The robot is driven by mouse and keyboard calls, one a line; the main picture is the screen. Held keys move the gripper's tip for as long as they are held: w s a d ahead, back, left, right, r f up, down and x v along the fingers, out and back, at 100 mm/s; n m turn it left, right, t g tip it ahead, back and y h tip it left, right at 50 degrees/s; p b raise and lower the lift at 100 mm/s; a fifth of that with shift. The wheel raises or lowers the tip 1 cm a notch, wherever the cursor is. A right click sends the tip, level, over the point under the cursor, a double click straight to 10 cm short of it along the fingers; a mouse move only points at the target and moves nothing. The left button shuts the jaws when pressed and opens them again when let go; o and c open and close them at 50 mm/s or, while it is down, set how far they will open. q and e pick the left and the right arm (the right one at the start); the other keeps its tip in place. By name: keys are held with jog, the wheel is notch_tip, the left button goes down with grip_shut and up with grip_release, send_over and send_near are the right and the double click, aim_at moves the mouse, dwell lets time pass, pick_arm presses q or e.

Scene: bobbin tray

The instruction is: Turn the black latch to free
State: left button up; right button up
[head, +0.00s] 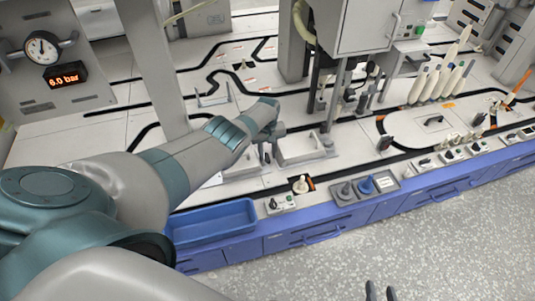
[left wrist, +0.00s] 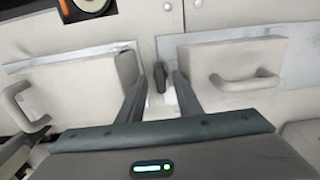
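The black latch (left wrist: 160,77) is a small dark upright lever in the left wrist view, in the gap between two pale grey boxes. My left gripper (left wrist: 158,88) is open, with one dark finger on each side of the latch. A small gap shows between the latch and each finger. In the head view my left gripper (head: 265,155) points down between two pale trays, and the latch cannot be told apart from the fingers there. My right gripper (head: 381,292) shows only its two dark fingertips at the bottom edge, apart and empty.
Pale boxes with handles stand left (left wrist: 75,85) and right (left wrist: 235,65) of the latch, close to my fingers. In the head view a blue bin (head: 215,222) lies at the bench's front edge. A grey panel with knobs (head: 365,187) is to the right.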

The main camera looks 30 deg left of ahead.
aim_at(267, 156)
dwell(0.4)
